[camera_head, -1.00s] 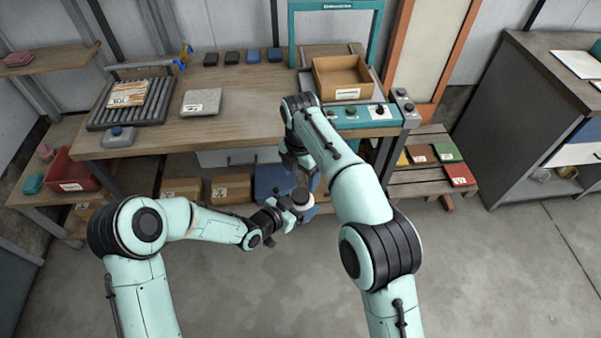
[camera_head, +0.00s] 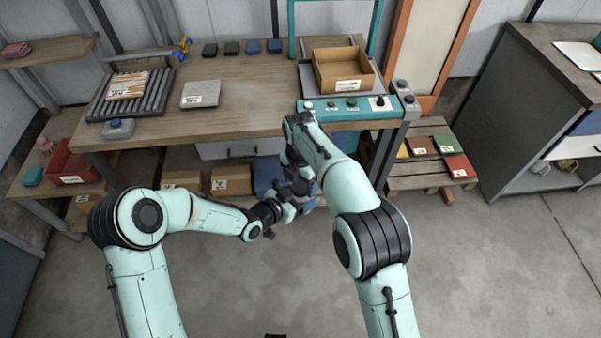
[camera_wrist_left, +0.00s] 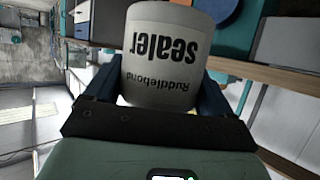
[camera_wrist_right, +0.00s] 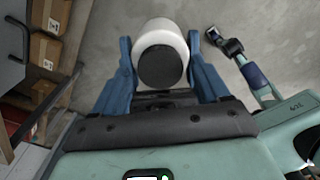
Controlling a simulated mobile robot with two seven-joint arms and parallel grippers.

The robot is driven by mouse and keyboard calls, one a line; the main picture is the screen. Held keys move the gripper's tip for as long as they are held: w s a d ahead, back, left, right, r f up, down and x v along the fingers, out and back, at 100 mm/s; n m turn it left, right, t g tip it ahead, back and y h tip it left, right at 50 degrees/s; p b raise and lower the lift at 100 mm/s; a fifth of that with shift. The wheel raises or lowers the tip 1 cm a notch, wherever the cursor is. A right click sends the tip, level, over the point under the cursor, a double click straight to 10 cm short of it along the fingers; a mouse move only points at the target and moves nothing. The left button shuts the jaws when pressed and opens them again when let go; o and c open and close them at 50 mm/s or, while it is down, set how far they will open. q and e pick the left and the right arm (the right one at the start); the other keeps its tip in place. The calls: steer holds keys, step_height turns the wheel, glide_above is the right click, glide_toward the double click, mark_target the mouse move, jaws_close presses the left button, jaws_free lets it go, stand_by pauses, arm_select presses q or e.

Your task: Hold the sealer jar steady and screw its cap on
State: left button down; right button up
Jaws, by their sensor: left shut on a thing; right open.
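The sealer jar (camera_wrist_left: 165,60) is a white cylinder with dark lettering, upside down in the left wrist view. My left gripper (camera_wrist_left: 160,85) is shut on its sides. The right wrist view shows the jar's white body (camera_wrist_right: 160,33) with a dark round top (camera_wrist_right: 161,67) facing the camera; I cannot tell whether this is a seated cap or the mouth. My right gripper (camera_wrist_right: 165,55) is open, with one blue finger on each side of the jar. In the head view my left gripper (camera_head: 289,208) and right gripper (camera_head: 301,184) meet and mostly hide the jar.
The workbench (camera_head: 235,110) stands beyond the grippers, with a cardboard box (camera_head: 343,70) and a teal button panel (camera_head: 350,106). Boxes (camera_head: 231,180) sit below it. A pallet (camera_head: 435,157) stands right of it. The floor (camera_head: 480,270) in front is clear.

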steer(key=shift+f, duration=0.4)
steer(key=c, duration=1.1)
steer(key=m, duration=0.9)
steer(key=shift+m, duration=0.4)
steer(key=o, duration=1.2)
steer(key=shift+r, duration=2.3)
